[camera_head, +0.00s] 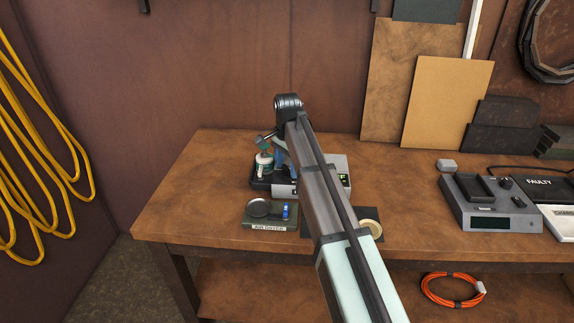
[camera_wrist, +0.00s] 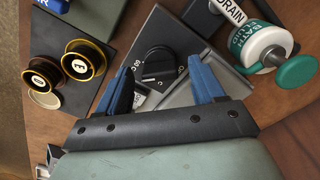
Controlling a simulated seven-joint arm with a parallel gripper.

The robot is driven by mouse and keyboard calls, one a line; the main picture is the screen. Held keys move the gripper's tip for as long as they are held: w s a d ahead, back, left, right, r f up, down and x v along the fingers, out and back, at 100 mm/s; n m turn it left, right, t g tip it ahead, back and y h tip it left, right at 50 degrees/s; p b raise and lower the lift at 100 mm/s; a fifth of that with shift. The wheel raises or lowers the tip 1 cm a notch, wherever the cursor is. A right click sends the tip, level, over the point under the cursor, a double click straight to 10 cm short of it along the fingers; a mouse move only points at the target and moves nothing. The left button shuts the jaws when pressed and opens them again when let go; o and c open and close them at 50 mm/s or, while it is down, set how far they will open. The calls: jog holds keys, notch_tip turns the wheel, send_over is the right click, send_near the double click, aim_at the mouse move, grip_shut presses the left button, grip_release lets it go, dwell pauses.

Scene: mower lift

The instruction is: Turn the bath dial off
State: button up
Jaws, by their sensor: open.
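In the wrist view, the bath dial (camera_wrist: 158,63) is a round black knob with a raised grip bar, set in a dark panel with small white markings around it. My gripper (camera_wrist: 157,68) is open, its two blue fingers on the left and right of the dial. I cannot tell whether either finger touches it. Which marking the dial points to is too small to read. In the head view, my arm hides most of the bath unit (camera_head: 341,164); my blue-fingered gripper (camera_head: 280,158) is partly seen beside it.
A white bottle labelled bath fluid (camera_wrist: 262,45) with a green cap stands close right of my fingers. The bench's left end (camera_head: 190,205) is clear.

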jog(key=shift+c, duration=0.4)
jog(key=c, duration=1)
